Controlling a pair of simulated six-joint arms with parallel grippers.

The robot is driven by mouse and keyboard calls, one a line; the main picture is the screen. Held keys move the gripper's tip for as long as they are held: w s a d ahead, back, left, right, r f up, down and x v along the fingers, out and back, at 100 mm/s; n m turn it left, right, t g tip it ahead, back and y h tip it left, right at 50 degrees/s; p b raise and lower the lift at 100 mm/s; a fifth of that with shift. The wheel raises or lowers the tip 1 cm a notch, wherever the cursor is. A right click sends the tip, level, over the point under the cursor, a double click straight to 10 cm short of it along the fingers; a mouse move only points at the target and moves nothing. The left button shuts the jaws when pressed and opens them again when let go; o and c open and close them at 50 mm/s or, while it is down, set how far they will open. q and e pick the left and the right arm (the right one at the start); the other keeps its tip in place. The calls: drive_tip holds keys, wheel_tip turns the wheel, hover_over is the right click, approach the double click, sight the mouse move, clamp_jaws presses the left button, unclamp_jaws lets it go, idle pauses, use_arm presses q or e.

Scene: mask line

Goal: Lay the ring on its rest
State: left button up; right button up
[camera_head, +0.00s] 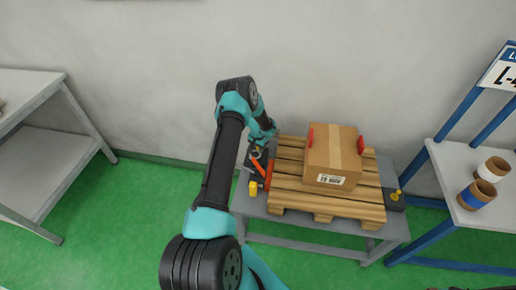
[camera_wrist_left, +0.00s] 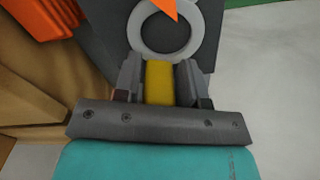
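A grey ring (camera_wrist_left: 192,30) shows at the top of the left wrist view, in front of a dark grey block. A yellow tab (camera_wrist_left: 159,82) joins its near side. My left gripper (camera_wrist_left: 160,85) has its fingers close on both sides of this tab and appears shut on it. In the head view my left gripper (camera_head: 258,150) is at the left end of the table, beside the pallet. The ring is small there and partly hidden by the gripper. I cannot tell which piece is the ring's rest. My right gripper does not show.
A wooden pallet (camera_head: 325,198) on a grey table carries a cardboard box (camera_head: 333,158) with red pieces at its sides. A dark block with a yellow piece (camera_head: 396,195) is right. A tape shelf (camera_head: 455,165) stands further right.

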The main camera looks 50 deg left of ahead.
use_arm(q)
drive_tip(key=shift+o, duration=1.4)
wheel_tip(320, 180, up, 12)
drive_tip(key=shift+r, duration=0.15)
